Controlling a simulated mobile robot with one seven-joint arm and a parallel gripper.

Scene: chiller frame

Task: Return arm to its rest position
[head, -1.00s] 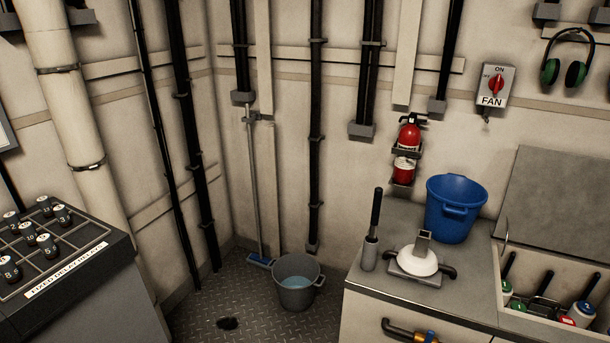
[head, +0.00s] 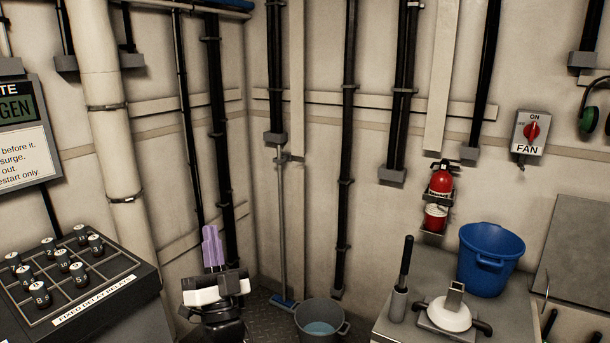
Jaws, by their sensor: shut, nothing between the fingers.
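My gripper (head: 211,230) shows at the lower left of centre in the head view. Its purple fingers point upward and are together, with nothing between them. The white and black hand and dark wrist are below, cut off by the bottom edge. It appears in front of the wall corner, between the dark panel and the grey bucket in the picture. It seems clear of the things around it.
A panel with several numbered black knobs (head: 78,260) is at left. A grey bucket (head: 308,325) with water and a mop (head: 282,230) stand right of my gripper. A counter (head: 390,325) at right holds a blue bucket (head: 490,265).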

